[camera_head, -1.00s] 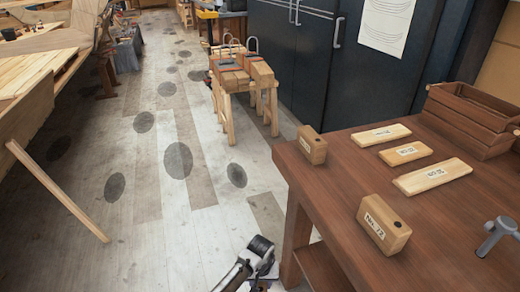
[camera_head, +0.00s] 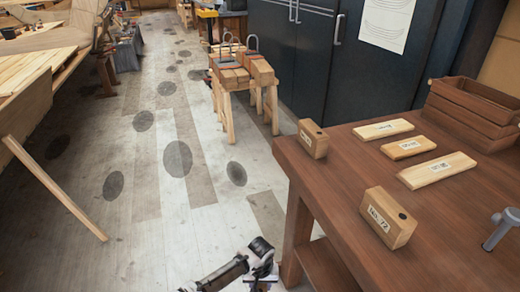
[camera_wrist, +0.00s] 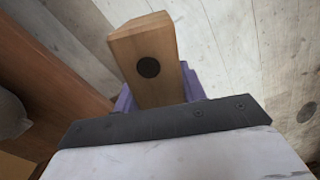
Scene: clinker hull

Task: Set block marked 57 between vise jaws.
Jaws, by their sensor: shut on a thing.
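My gripper (camera_wrist: 160,92) is shut on a wooden block (camera_wrist: 148,42) with a black round spot on its end, seen between the purple fingers in the wrist view. Its number does not show there. In the head view my wrist is at the bottom edge, left of the brown bench, and the held block cannot be made out. On the bench stand a block that appears marked No. 72 (camera_head: 388,218) and another upright block (camera_head: 313,138) whose label is too small to read.
The brown bench (camera_head: 345,175) also holds several flat labelled boards (camera_head: 437,169), a slatted wooden crate (camera_head: 475,112) and a grey metal T-shaped piece (camera_head: 503,228) at the right edge. A trestle with blocks (camera_head: 243,75) stands behind.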

